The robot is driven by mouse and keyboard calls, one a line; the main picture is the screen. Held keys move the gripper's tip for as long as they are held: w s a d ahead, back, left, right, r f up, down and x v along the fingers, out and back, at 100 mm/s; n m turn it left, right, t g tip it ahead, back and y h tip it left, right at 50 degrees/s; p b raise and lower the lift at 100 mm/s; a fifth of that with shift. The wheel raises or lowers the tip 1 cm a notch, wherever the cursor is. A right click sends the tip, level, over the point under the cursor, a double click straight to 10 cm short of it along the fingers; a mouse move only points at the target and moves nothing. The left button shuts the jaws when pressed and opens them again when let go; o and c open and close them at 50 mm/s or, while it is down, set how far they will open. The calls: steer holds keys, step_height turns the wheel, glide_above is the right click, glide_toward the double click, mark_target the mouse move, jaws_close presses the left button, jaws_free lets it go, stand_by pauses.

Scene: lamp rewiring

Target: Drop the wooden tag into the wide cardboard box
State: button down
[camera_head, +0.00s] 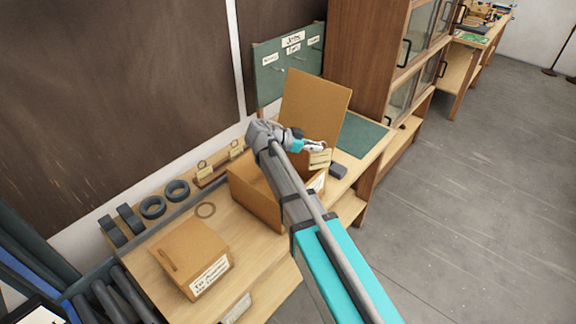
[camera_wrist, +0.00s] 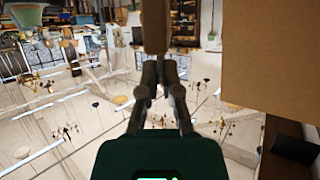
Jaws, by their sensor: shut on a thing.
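My gripper (camera_head: 314,147) is shut on the wooden tag (camera_head: 320,159), a small light-brown piece with writing on it. The tag hangs in front of the raised flap of the open cardboard box (camera_head: 252,196). In the wrist view the tag (camera_wrist: 155,25) stands out beyond the closed fingers (camera_wrist: 160,72). A cardboard panel (camera_wrist: 272,50), seemingly the raised flap, fills the right of the wrist view, apart from the tag. My arm covers part of the box's opening, and I cannot see its inside fully.
A smaller closed cardboard box (camera_head: 190,256) with a label stands on the wooden bench at left. Several dark rings (camera_head: 152,206) lie along the bench's back. A dark small block (camera_head: 338,171) and a green mat (camera_head: 361,138) lie right of the open box. A cabinet (camera_head: 372,62) stands behind.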

steer(key=w+a+f+n+t+y+b, duration=0.2)
steer(key=w+a+n+t, duration=0.3)
steer(key=a, duration=0.7)
steer(key=shift+w+a+f+t+y, duration=0.2)
steer(key=shift+w+t+y, duration=0.15)
steer(key=shift+w, duration=0.45)
steer(key=shift+d+f, duration=0.1)
steer(key=shift+f, duration=0.05)
steer(key=shift+f+b, duration=2.85)
steer(key=shift+b, duration=0.2)
steer(key=c, duration=0.7)
jaws_free()
steer(key=shift+r, duration=0.1)
